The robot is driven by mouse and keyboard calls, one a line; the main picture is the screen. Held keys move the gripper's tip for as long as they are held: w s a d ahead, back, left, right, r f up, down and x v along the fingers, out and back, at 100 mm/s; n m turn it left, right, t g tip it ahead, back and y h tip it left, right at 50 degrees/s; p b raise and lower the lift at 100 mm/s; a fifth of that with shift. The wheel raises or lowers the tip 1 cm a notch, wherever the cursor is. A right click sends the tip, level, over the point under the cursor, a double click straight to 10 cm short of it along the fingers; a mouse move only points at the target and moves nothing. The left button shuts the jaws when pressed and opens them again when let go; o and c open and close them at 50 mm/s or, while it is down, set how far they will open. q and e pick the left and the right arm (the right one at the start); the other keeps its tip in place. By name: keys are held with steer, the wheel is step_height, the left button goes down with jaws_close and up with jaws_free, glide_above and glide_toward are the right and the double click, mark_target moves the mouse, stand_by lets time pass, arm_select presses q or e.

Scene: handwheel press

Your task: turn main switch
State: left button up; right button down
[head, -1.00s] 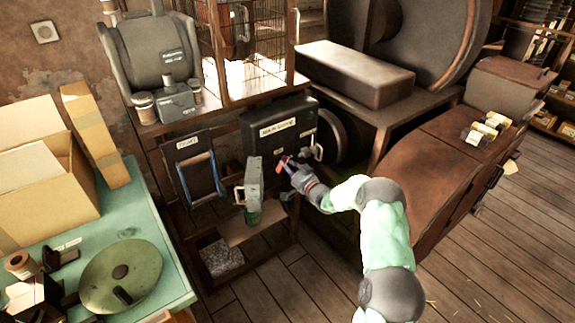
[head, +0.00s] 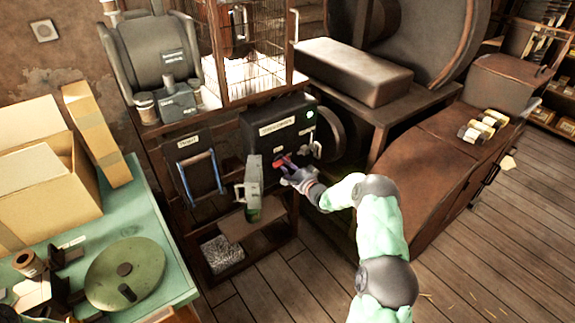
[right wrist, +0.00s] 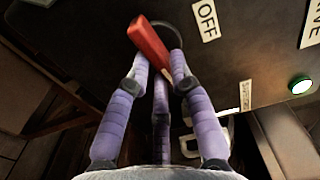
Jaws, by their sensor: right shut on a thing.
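The main switch box (head: 260,139) is a dark box with a white label, on the wooden frame in the middle of the head view. Its red handle (head: 282,160) shows at the box's front, and as a red bar (right wrist: 150,45) beside the OFF label (right wrist: 206,20) in the right wrist view. My right gripper (head: 289,169) is at the handle. In the right wrist view its purple fingers (right wrist: 162,68) are closed around the handle's lower part, which they partly hide. A lamp (right wrist: 300,85) on the box glows green-white.
A grey box (head: 252,185) with a lever stands just left of my right gripper. A blue-handled frame (head: 199,172) hangs further left. A green table (head: 178,275) with cartons (head: 35,190) is at the left. Wooden floor is clear at lower right.

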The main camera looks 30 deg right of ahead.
steer(key=shift+m, duration=0.5)
steer(key=shift+f, duration=0.1)
steer(key=c, duration=1.1)
jaws_free()
steer(key=shift+s, duration=0.1)
steer(key=s, duration=1.2)
steer(key=shift+d, duration=0.45)
steer(key=shift+w, duration=0.1)
